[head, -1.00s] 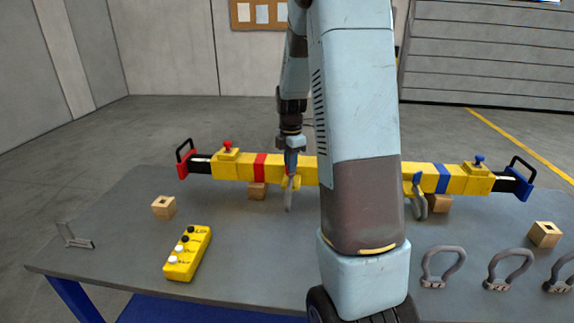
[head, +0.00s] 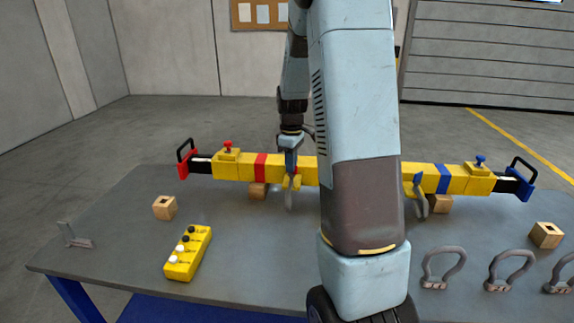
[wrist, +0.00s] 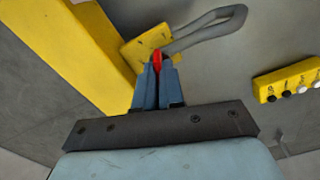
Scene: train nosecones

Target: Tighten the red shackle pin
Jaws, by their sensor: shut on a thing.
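The red shackle pin (wrist: 157,58) shows as a small red tip between my gripper's fingers in the wrist view. My gripper (wrist: 157,75) is shut on it. The pin sits at a grey shackle (wrist: 215,30), whose loop extends to the right beside a yellow lug (wrist: 145,48) on the beam. In the head view my gripper (head: 291,170) points down at the front of the yellow beam (head: 330,172), by its red band. The shackle (head: 290,199) hangs below the gripper there. The pin itself is hidden in the head view, and its thread cannot be seen.
A second shackle (head: 421,202) with a blue pin hangs on the beam's right part, close to my arm. A yellow control box (head: 187,253), wooden blocks (head: 165,208) and loose shackles (head: 442,268) lie on the grey table (head: 130,235). The table's front middle is clear.

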